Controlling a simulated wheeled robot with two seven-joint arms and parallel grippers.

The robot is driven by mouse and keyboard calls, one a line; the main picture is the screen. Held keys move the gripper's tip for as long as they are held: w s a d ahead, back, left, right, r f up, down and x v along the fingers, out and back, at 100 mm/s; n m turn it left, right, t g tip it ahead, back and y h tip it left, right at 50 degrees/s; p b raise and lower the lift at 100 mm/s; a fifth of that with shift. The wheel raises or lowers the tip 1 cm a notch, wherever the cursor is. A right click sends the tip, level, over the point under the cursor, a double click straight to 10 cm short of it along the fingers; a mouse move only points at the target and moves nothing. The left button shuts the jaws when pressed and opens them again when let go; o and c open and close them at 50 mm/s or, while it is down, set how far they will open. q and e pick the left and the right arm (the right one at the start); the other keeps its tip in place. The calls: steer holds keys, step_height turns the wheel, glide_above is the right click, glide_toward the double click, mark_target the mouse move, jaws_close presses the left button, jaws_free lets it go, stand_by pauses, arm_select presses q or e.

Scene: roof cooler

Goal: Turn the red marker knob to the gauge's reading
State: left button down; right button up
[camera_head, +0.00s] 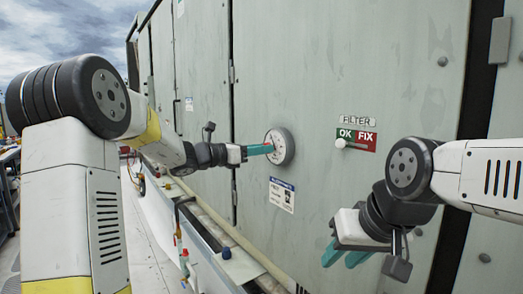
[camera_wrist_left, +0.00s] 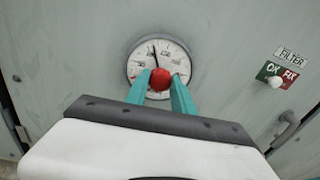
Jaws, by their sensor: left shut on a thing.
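The red marker knob (camera_wrist_left: 160,79) sits at the middle of the gauge face. My left gripper (camera_head: 266,149) is at the gauge, and its teal fingers (camera_wrist_left: 160,84) are shut on the knob from both sides. The fingers and knob hide the lower part of the dial. I cannot tell where the marker points. My right gripper (camera_head: 345,257) hangs at the lower right, fingers apart and empty.
A FILTER plate with green OK and red FIX (camera_head: 357,138) and a white knob (camera_head: 340,143) is right of the gauge. A label (camera_head: 282,195) is below the gauge. A ledge with pipes and valves (camera_head: 203,240) runs along the cabinet's foot.

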arm_select(q)
steer(key=shift+s+m+y, duration=0.1)
steer(key=shift+m+y, duration=0.4)
steer(key=shift+m, duration=7.8)
steer(key=c, duration=1.1)
jaws_free()
steer(key=v, duration=0.7)
steer(key=shift+s+a+f, duration=0.1)
steer(key=shift+s+a, duration=0.15)
steer(key=shift+a, duration=0.05)
